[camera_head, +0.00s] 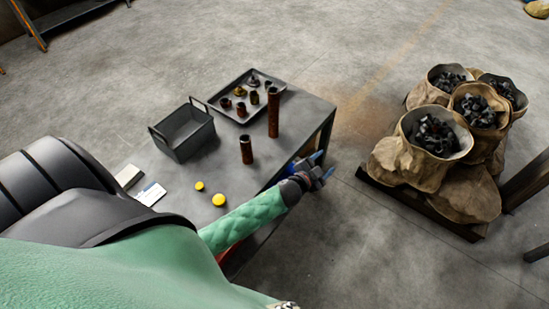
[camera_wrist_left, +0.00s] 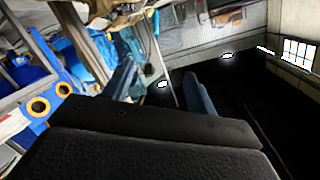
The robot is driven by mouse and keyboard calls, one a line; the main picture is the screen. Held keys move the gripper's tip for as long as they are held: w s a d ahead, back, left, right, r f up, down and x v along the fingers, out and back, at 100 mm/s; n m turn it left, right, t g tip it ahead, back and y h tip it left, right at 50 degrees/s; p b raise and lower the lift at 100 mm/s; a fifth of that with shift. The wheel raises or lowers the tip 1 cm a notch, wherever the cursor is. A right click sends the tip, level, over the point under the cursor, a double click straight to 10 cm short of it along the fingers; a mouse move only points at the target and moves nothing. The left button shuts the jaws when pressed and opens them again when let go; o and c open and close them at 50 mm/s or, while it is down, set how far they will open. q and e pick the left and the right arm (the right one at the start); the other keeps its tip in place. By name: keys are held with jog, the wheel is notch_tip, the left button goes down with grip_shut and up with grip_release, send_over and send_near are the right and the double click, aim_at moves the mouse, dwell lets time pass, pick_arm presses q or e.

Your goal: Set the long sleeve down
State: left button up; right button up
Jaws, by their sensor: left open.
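The long sleeve (camera_head: 273,112), a tall rusty-brown tube, stands upright on the grey table near its right edge, beside the tray. A shorter dark brown sleeve (camera_head: 246,150) stands upright in front of it, a little to the left. My left gripper (camera_head: 322,166) is open and empty, out past the table's right edge, to the lower right of both sleeves and apart from them. Its two blue fingers also show spread in the left wrist view (camera_wrist_left: 160,92), with no sleeve between them. My right gripper is not in view.
A grey tray (camera_head: 232,113) with several small parts and an empty-looking grey bin (camera_head: 182,133) stand on the table. Two yellow discs (camera_head: 218,199) and a white card (camera_head: 151,194) lie nearer. Sacks of dark pieces (camera_head: 433,140) stand on the right; floor lies between.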

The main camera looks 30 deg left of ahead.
pick_arm(q)
jog(key=s+a+f+n+g+y, duration=0.1)
jog(key=s+f+n+g+y, duration=0.35)
jog(key=s+f, duration=1.3)
jog(key=s+d+f+n+g+h, duration=0.1)
jog(key=s+d+f+g, duration=0.1)
jog(key=s+f+g, duration=0.3)
jog(key=s+d+f+n+g+h, duration=0.1)
jog(key=s+f+g, duration=0.4)
jog(key=s, duration=0.8)
jog(key=shift+s+d+f, duration=0.3)
jog(key=shift+s+d, duration=0.1)
jog(key=shift+d, duration=0.2)
